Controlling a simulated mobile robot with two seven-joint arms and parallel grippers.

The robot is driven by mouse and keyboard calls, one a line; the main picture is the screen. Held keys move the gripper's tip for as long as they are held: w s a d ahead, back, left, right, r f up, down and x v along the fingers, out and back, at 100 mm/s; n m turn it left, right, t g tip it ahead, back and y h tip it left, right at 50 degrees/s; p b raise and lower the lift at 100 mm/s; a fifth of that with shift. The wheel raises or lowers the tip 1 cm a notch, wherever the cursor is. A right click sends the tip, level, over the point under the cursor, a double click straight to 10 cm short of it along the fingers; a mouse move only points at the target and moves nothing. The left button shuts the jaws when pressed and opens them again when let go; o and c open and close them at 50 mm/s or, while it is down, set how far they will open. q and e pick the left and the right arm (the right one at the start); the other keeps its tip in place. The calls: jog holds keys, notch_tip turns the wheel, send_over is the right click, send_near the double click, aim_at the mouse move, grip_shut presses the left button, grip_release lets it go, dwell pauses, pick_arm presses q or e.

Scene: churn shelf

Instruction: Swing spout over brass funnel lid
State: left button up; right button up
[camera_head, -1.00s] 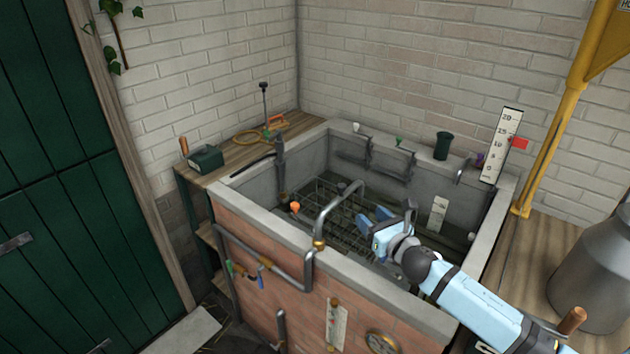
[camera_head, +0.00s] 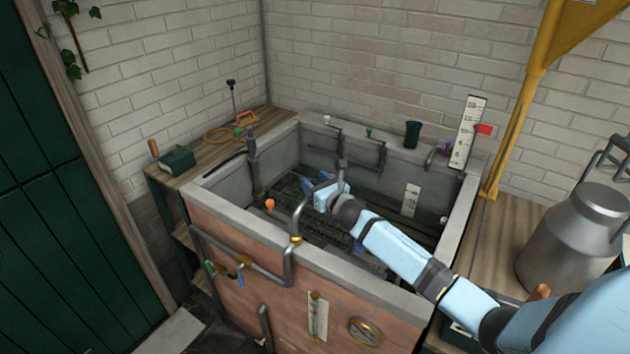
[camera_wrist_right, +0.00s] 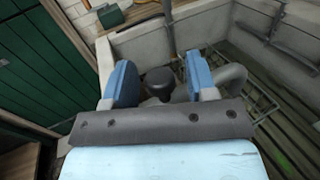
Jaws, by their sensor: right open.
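The spout (camera_head: 298,215) is a bent grey pipe rising from a brass collar (camera_head: 296,240) on the basin's front wall and arching inward over the basin. My right gripper (camera_head: 318,190) is at the spout's inner end, its arm reaching in from the lower right. In the right wrist view the gripper (camera_wrist_right: 160,80) is open. A dark round knob (camera_wrist_right: 158,82) shows between its blue fingers, and the grey spout (camera_wrist_right: 236,74) passes by the right finger. I cannot tell whether they touch. I cannot make out a brass funnel lid. My left gripper is out of view.
The stone-rimmed basin (camera_head: 375,299) has a wire rack inside. An orange-topped knob (camera_head: 270,204) stands near its left side. A scale board with a red flag (camera_head: 468,135) stands at the back right. A metal milk can (camera_head: 570,240) and yellow post (camera_head: 515,125) are at right.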

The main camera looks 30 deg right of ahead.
jog(key=shift+w, duration=0.2)
grip_shut()
jog(key=shift+s, duration=0.1)
jog(key=shift+s+f, duration=0.1)
jog(key=s+m+g+h+b, duration=0.1)
jog(key=s+m+g+h, duration=0.4)
jog(key=h, duration=0.8)
jog(key=shift+s+m, duration=1.25)
jog(key=shift+m, duration=0.85)
